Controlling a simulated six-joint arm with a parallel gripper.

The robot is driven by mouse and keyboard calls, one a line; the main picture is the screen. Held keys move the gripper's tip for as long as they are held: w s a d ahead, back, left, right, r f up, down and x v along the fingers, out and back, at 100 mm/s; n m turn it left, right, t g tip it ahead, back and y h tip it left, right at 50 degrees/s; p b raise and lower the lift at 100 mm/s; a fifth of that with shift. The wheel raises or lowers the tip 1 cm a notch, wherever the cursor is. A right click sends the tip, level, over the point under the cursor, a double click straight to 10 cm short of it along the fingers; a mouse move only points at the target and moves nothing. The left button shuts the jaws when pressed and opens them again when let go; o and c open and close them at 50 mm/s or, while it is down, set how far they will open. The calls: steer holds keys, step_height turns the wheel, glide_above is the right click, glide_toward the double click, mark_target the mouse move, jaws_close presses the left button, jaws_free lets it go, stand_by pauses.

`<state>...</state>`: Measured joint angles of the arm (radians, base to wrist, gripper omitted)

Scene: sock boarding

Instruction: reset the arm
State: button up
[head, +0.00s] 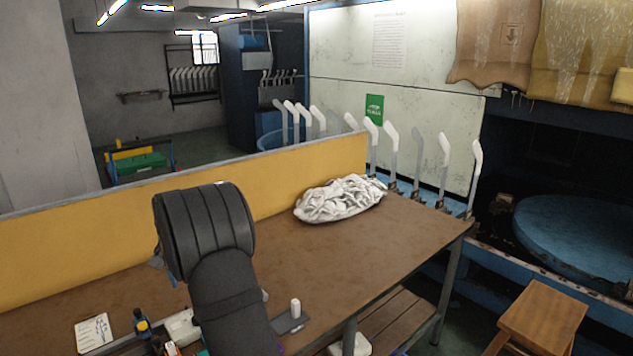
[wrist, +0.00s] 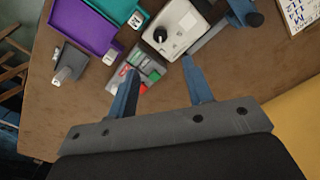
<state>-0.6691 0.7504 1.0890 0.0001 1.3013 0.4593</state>
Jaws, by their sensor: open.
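My gripper (wrist: 162,88) is open in the wrist view, with its two blue-grey fingers spread apart and nothing between them. It hangs above the brown tabletop. Beyond the fingertips lie a white box with a black knob (wrist: 178,26) and a small grey case with red and green pieces (wrist: 143,76). In the head view my dark arm stands over the left part of the table and hides most of the gripper. A heap of white socks (head: 340,198) lies at the table's back, to the right of my arm and well apart from it.
A purple tray (wrist: 88,25) and a grey stand with a white peg (wrist: 68,65) lie near the gripper. A wooden stool (head: 543,315) is at right.

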step_height(320, 180, down, 13)
steer(key=shift+f, duration=0.15)
stand_by(0.4)
step_height(320, 180, up, 17)
step_height(320, 180, down, 17)
steer(key=shift+f, duration=0.2)
steer(key=shift+r+n, duration=0.25)
steer(key=shift+n, duration=0.55)
steer(key=n, duration=1.1)
steer(key=shift+w+d, duration=0.1)
steer(key=n, duration=0.4)
